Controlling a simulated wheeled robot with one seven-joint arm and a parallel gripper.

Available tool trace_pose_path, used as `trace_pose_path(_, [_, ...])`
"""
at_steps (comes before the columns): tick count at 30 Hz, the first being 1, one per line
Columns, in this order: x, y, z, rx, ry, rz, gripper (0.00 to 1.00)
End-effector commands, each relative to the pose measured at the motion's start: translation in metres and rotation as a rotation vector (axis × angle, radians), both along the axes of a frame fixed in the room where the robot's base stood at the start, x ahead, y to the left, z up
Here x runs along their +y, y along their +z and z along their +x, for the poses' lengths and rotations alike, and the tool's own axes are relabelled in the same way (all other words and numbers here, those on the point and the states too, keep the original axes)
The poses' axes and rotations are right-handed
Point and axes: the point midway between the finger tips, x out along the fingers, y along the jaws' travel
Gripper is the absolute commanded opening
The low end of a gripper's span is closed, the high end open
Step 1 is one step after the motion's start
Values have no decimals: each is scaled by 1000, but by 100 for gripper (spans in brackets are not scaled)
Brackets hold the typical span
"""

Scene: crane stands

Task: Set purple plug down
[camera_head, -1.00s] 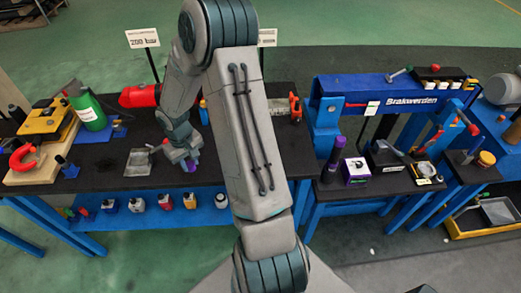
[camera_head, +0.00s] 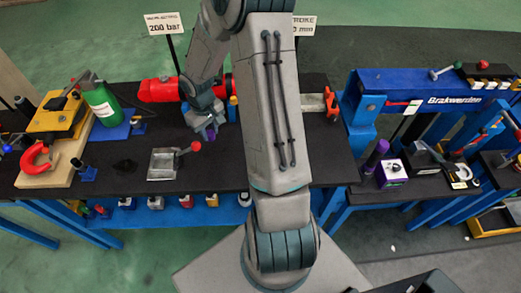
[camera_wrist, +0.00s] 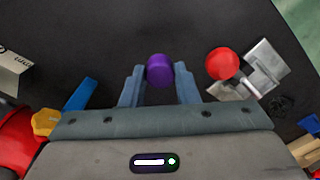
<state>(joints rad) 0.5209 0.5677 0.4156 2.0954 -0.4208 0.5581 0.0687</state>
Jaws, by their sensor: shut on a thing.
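The purple plug (camera_wrist: 160,69) sits between the two blue-grey fingers of my gripper (camera_wrist: 160,88) in the wrist view, with its round end showing. My gripper is shut on it. In the head view my gripper (camera_head: 210,132) is over the black tabletop (camera_head: 120,160), and a little purple of the plug (camera_head: 211,134) shows at its tips. I cannot tell whether the plug touches the tabletop.
A metal plate (camera_head: 163,165) with a red-knobbed lever (camera_head: 196,146) lies just left of my gripper. A red cylinder (camera_head: 158,90) lies behind it. A green bottle (camera_head: 102,103) stands at left. The tabletop's front middle is bare.

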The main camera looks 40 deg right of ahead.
Motion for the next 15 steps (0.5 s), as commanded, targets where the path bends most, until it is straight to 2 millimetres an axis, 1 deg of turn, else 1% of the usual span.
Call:
trace_pose_path(6, [-11, 17, -25, -1, 293, -2, 0])
trace_pose_path(15, [-23, 37, -67, 0, 746, -1, 0])
